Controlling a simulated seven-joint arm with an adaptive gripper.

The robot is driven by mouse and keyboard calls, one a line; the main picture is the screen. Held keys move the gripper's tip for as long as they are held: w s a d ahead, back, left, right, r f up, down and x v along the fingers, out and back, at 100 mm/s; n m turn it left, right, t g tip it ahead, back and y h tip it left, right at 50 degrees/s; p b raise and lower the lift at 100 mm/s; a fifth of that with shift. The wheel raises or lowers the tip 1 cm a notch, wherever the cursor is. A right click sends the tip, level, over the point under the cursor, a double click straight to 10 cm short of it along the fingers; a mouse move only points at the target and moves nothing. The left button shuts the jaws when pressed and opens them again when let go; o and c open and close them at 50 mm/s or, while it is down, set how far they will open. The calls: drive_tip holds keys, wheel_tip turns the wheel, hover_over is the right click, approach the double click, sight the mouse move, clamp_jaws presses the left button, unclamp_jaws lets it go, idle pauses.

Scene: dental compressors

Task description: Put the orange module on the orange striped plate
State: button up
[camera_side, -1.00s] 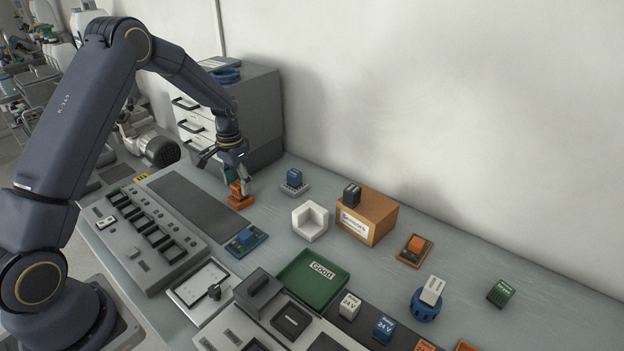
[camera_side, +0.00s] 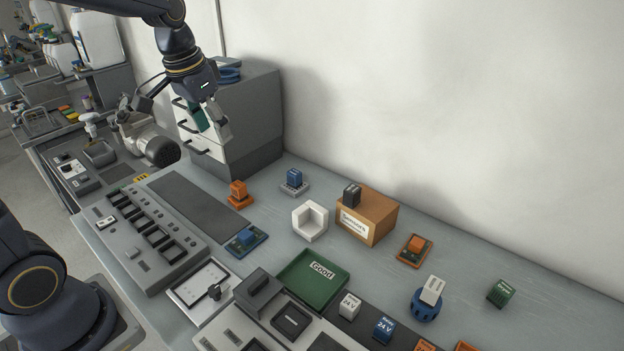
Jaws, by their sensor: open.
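An orange module (camera_side: 238,188) stands upright on a small orange base (camera_side: 241,201) at the far left part of the table, just right of the dark mat. Stripes on this base are too small to make out. My gripper (camera_side: 211,130) is open and empty, raised well above and to the left of the module, in front of the grey drawer cabinet. A second orange piece (camera_side: 416,243) lies on an orange-edged board (camera_side: 404,256) at the right of the table.
A blue module (camera_side: 294,177) on a grey base, a white corner block (camera_side: 310,220) and a cardboard box (camera_side: 376,218) with a dark module stand nearby. A blue board (camera_side: 246,241) lies in front. The drawer cabinet (camera_side: 255,120) rises behind. A green tray (camera_side: 312,279) is nearer.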

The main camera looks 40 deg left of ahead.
drive_tip(key=s+d+t, duration=0.1)
drive_tip(key=s+d, duration=0.2)
drive_tip(key=s, duration=0.4)
drive_tip(key=s+d+t, duration=0.2)
drive_tip(key=s+d, duration=0.1)
drive_tip(key=s, duration=0.5)
drive_tip(key=shift+d+r, duration=0.2)
drive_tip(key=shift+r, duration=0.2)
drive_tip(key=shift+s, duration=0.1)
